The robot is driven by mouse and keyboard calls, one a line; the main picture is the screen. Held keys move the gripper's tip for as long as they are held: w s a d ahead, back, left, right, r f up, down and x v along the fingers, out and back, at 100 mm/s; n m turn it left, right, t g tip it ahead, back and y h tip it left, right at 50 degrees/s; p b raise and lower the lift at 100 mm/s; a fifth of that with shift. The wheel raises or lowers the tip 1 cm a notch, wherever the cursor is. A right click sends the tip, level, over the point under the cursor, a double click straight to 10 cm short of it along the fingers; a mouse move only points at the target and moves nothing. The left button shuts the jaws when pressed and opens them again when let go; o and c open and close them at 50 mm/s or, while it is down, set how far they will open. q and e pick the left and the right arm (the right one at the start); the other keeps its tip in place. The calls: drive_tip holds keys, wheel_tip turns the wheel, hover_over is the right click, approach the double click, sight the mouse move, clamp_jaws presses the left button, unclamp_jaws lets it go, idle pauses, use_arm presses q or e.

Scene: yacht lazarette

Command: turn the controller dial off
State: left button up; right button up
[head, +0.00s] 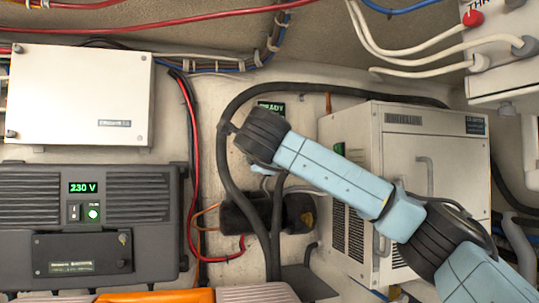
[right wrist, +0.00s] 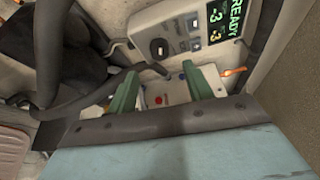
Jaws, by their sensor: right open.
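The controller (right wrist: 178,30) is a pale grey panel with a green READY display (right wrist: 222,22) at the top of the right wrist view. Its dark round dial (right wrist: 160,47) sits near the panel's lower left; its setting is too small to read. In the head view only the display (head: 271,105) shows clearly, behind my right wrist. My right gripper (right wrist: 158,72) is open and empty, its two green fingers apart just below the panel in the wrist view, touching nothing that I can make out. In the head view its fingers are hidden by the wrist. My left gripper is not in view.
A black cable loops around the controller area, and a dark cylindrical unit (head: 238,212) hangs below. A white vented cabinet (head: 441,150) stands right, behind my forearm. At left are a white box (head: 80,95) and a dark 230 V unit (head: 90,225). Red cables run between.

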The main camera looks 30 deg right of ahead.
drive_tip(key=b+v, duration=0.1)
drive_tip(key=v, duration=0.5)
drive_tip(key=shift+s, duration=0.2)
